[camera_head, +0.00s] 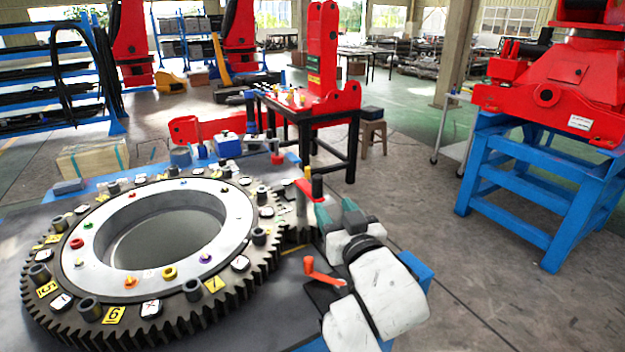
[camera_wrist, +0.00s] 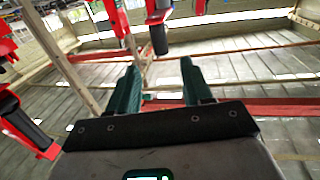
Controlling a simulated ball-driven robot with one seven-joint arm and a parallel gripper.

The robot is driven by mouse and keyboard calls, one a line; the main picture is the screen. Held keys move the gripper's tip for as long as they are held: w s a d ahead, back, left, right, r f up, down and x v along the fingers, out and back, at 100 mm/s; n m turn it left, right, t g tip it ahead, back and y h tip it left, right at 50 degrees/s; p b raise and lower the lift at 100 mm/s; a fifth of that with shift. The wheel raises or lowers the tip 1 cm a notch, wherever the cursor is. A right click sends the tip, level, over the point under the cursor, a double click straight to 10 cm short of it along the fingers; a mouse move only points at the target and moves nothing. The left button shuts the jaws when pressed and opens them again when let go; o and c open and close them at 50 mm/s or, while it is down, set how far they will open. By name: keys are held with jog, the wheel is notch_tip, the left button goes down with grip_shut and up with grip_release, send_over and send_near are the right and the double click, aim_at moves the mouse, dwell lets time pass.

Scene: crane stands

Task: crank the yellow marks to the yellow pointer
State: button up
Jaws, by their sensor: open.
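A large dark toothed ring (camera_head: 72,322) with a pale inner ring (camera_head: 100,272) lies flat on the bench at left. Yellow labels sit on its rim, one marked 6 (camera_head: 113,315) and another near the front right (camera_head: 214,285). A yellow-topped post (camera_head: 307,172) stands at the ring's right edge; whether it is the pointer I cannot tell. My gripper (camera_head: 335,212) is open close to this handle. In the wrist view, my green fingers (camera_wrist: 161,82) are apart and empty, with a dark red-topped cylinder (camera_wrist: 158,32) beyond them.
An orange lever (camera_head: 322,272) stands at the bench's right edge by my wrist. Pegs and small blocks cover the ring. A blue stand (camera_head: 520,190) with red machinery is at right, a dark table (camera_head: 310,118) behind. Floor between them is clear.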

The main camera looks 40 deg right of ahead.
aim_at(319, 186)
jog(key=p+x, duration=0.1)
jog(key=x, duration=1)
grip_shut()
dwell(0.4)
